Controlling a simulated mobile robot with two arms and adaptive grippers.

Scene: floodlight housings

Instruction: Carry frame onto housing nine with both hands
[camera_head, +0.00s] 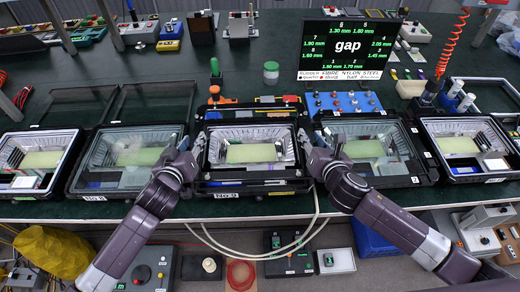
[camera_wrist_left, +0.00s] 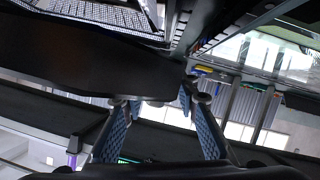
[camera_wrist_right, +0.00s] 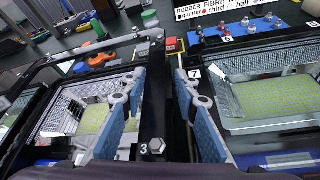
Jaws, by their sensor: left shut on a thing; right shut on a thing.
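Housing nine (camera_head: 228,195), labelled No 9, stands in the middle of the bench in the head view, with a yellow-green panel (camera_head: 250,153) inside a silver reflector. The black rectangular frame (camera_head: 255,175) is over this housing, roughly lined up with it; I cannot tell whether it touches. My left gripper (camera_head: 198,147) is shut on the frame's left side and my right gripper (camera_head: 308,147) on its right side. In the right wrist view the frame's side bar (camera_wrist_right: 154,105), with a bolt marked 3, runs between the blue finger pads. In the left wrist view the grasp is mostly dark.
A gap display (camera_head: 345,48) and a blue block with knobs (camera_head: 343,103) are behind. A green-lidded jar (camera_head: 271,72) stands behind the middle. White cables (camera_head: 250,258) hang at the front edge.

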